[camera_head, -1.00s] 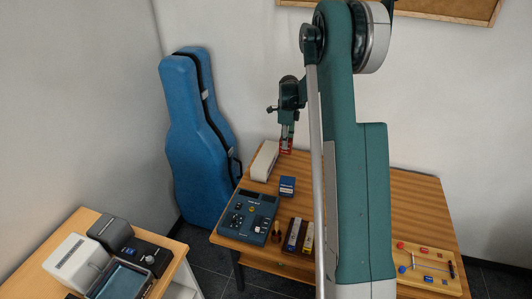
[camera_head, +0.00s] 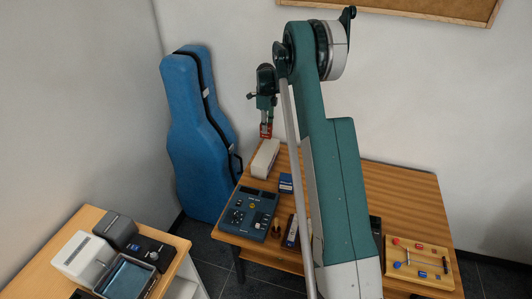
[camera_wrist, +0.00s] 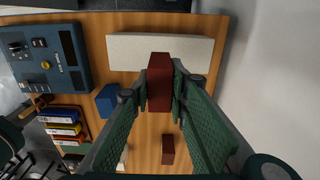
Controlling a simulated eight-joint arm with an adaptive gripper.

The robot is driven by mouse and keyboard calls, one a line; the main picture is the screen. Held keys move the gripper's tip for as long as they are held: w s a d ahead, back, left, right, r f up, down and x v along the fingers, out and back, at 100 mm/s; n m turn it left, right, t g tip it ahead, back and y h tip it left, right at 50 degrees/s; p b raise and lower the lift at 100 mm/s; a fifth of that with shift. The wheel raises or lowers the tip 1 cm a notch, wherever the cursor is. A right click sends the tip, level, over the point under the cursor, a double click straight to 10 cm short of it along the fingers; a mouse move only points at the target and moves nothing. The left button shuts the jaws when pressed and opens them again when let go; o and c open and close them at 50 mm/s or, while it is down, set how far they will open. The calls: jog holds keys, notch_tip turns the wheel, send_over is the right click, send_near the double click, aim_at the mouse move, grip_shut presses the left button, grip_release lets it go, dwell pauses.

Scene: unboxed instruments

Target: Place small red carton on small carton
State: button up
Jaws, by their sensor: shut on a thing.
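My gripper (camera_head: 266,122) is shut on a small red carton (camera_head: 266,131) and holds it up above the back left of the wooden table. In the wrist view the red carton (camera_wrist: 160,83) is upright between the two fingers, its top overlapping the edge of a long white carton (camera_wrist: 160,50). In the head view the white carton (camera_head: 264,158) lies just below the held carton; whether they touch cannot be told. A small blue carton (camera_head: 286,183) stands in front of it, and left of the fingers in the wrist view (camera_wrist: 107,100).
A blue-grey instrument (camera_head: 248,212) stands at the table's left edge. A dark red block (camera_wrist: 168,148) lies on the table in the wrist view. A board with coloured parts (camera_head: 418,262) lies at right. A blue instrument case (camera_head: 197,140) stands behind, left of the table.

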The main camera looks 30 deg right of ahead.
aim_at(266, 136)
jog(key=shift+f, duration=0.15)
jog(key=shift+f+p, duration=0.45)
jog(key=shift+f, duration=2.55)
jog(key=shift+f+p, duration=0.35)
jog(key=shift+f, duration=1.5)
jog(key=shift+f, duration=0.15)
jog(key=o, duration=0.9)
notch_tip(266, 136, up, 12)
jog(key=shift+r+b, duration=0.15)
jog(key=shift+b, duration=0.85)
